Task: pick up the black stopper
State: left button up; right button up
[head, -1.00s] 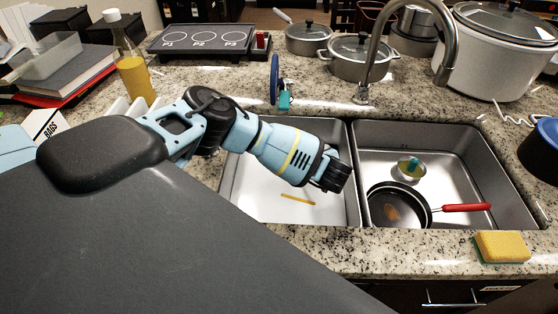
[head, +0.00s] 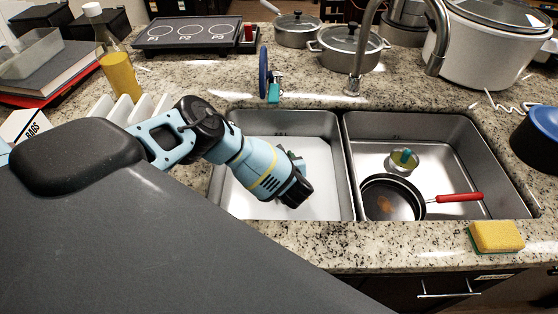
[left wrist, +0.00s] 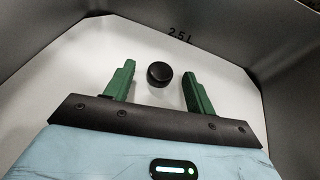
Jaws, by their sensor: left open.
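The black stopper (left wrist: 159,74) is a small round black piece on the pale floor of the left sink basin (head: 236,192). In the left wrist view it lies between the green fingertips of my left gripper (left wrist: 158,69), with a gap on each side. My left gripper is open and points down into the left basin. In the head view, my left gripper (head: 298,180) and wrist hide the stopper. My right gripper is not in view.
The basin walls rise around my left gripper. A yellow sponge (head: 497,236) lies on the front counter. A blue disc (head: 263,72) stands behind the left basin.

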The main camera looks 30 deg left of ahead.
pick_arm(q)
jog(key=x, duration=0.2)
jog(key=b+x, duration=0.1)
jog(key=x, duration=0.1)
jog(key=shift+f, duration=0.45)
jog(key=shift+w+a, duration=0.2)
jog(key=shift+w+r, duration=0.1)
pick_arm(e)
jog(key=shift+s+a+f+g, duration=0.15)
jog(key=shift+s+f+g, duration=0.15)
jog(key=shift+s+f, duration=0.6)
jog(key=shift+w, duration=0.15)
